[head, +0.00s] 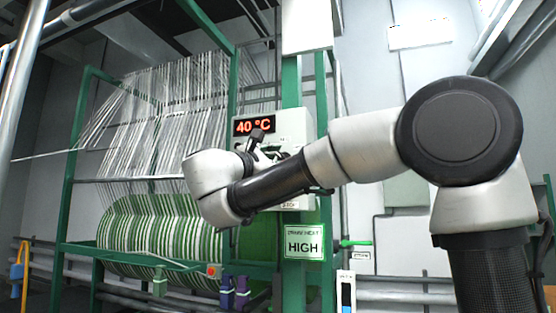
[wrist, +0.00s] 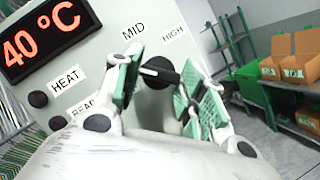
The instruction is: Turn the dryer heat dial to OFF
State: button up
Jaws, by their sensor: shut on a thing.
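The dryer heat dial (wrist: 158,72) is a black knob on the grey control box (wrist: 95,72). MID and HIGH labels show above it; no OFF label is visible. In the head view my gripper (head: 262,148) is at the front of the box, and my arm hides most of the box face. A sign (head: 303,243) below the box reads HIGH.
A red display (head: 253,126) reads 40 °C. HEAT (wrist: 66,80) and READY labels sit by small black round parts at the box's left. Green-and-white webbing rolls (head: 165,235) and a green frame stand at left. Shelves with orange boxes (wrist: 290,62) are at the right.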

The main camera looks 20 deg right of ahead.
jog(key=n+t+y, duration=0.1)
jog(key=n, duration=0.3)
jog(key=n+t+y, duration=0.1)
jog(key=n+t, duration=0.1)
jog(key=n, duration=0.2)
jog(key=n+t+y, duration=0.1)
jog(key=n, duration=0.3)
jog(key=shift+s+d+f+t, duration=0.2)
jog(key=shift+d+t, duration=0.05)
jog(key=shift+t, duration=0.15)
jog(key=shift+n+y, duration=0.3)
jog(key=shift+n, duration=0.3)
jog(key=o, duration=1)
jog(key=v, duration=1.2)
